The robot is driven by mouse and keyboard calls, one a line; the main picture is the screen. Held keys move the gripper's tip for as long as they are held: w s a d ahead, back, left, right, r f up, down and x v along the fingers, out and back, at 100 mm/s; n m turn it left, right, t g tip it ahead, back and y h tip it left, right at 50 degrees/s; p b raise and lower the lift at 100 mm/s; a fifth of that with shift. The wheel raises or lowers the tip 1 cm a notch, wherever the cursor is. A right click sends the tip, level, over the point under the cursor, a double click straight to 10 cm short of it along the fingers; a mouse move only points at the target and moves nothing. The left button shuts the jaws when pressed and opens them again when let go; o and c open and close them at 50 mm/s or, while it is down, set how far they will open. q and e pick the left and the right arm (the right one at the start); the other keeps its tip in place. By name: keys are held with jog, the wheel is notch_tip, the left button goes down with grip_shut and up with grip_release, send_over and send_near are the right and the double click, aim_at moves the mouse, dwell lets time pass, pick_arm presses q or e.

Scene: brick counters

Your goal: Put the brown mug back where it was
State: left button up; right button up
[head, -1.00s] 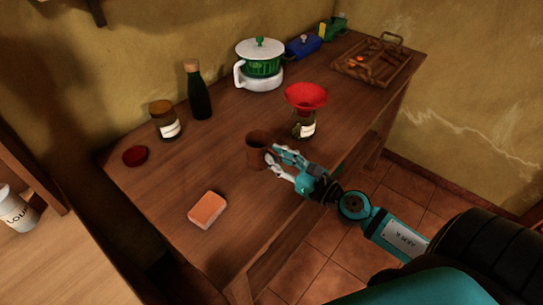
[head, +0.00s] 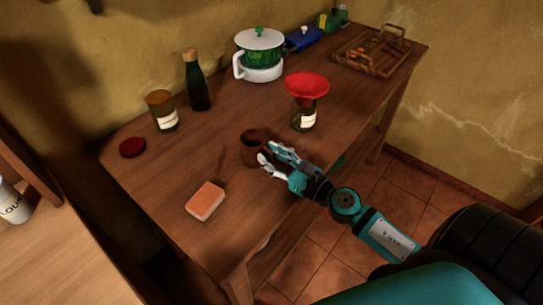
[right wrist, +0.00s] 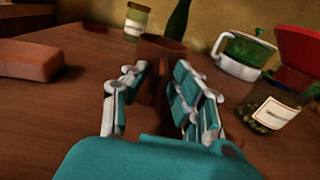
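The brown mug (head: 251,148) stands upright near the front edge of the wooden table, with its opening up. In the right wrist view the mug (right wrist: 161,50) is straight ahead, at the far end of the gap between my fingers. My right gripper (head: 272,156) is at the mug's right side, low near the table. Its fingers (right wrist: 160,85) are spread apart, with a dark brown part of the mug, perhaps its handle, showing between them. Whether they touch the mug is unclear. My left gripper is out of view.
An orange sponge (head: 205,201) lies left of the mug on the wooden table (head: 160,195). A jar with a red funnel (head: 306,85) stands right of it. Behind are a brown-lidded jar (head: 163,112), green bottle (head: 198,85), green-and-white pot (head: 260,55) and wooden tray (head: 370,55).

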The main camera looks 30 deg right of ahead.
jog(key=shift+o, duration=0.4)
jog(key=shift+r, duration=0.15)
jog(key=b+v, duration=0.6)
jog(key=v, duration=0.6)
